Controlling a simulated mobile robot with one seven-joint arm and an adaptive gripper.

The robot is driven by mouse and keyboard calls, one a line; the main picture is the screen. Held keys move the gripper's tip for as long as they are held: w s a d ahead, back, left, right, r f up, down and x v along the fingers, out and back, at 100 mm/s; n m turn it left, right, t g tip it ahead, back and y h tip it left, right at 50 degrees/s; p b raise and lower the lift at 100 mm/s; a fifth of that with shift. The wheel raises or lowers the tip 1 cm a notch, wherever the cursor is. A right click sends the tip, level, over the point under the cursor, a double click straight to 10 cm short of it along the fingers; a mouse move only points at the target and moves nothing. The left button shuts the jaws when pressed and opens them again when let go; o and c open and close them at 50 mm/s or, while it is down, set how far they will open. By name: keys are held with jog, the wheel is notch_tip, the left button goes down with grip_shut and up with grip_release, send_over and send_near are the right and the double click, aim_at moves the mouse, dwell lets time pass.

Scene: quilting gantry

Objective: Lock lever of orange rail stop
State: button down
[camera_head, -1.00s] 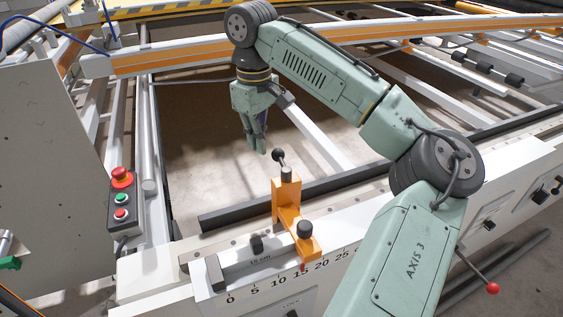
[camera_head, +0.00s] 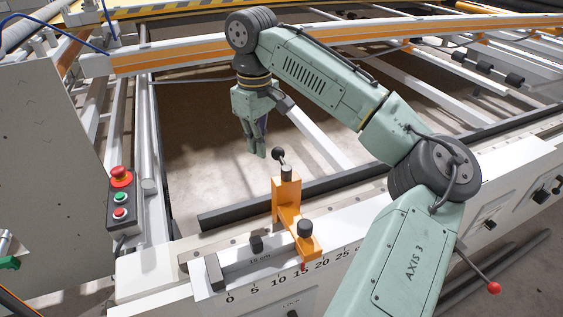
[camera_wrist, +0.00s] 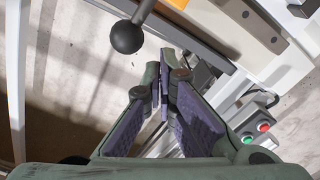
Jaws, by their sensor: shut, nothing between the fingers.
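The orange rail stop (camera_head: 287,205) sits on the white scaled rail, its pointer close to the 15 mark. Its lever rises from the top of the orange post and ends in a black ball (camera_head: 278,154), tilted up and to the left. The ball also shows large in the wrist view (camera_wrist: 126,37). A black knob (camera_head: 305,228) stands on the stop's front foot. My gripper (camera_head: 257,153) points down just behind and left of the ball. It is shut and empty, and its fingertips (camera_wrist: 163,62) appear apart from the ball in the wrist view.
A control box with a red emergency button (camera_head: 121,177) and smaller green and red buttons stands at the left. A black bar (camera_head: 340,185) runs behind the rail. A white beam with an orange stripe (camera_head: 180,57) crosses behind my gripper. Open floor lies below it.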

jog(key=shift+f, duration=0.7)
jog(key=shift+w+d, duration=0.1)
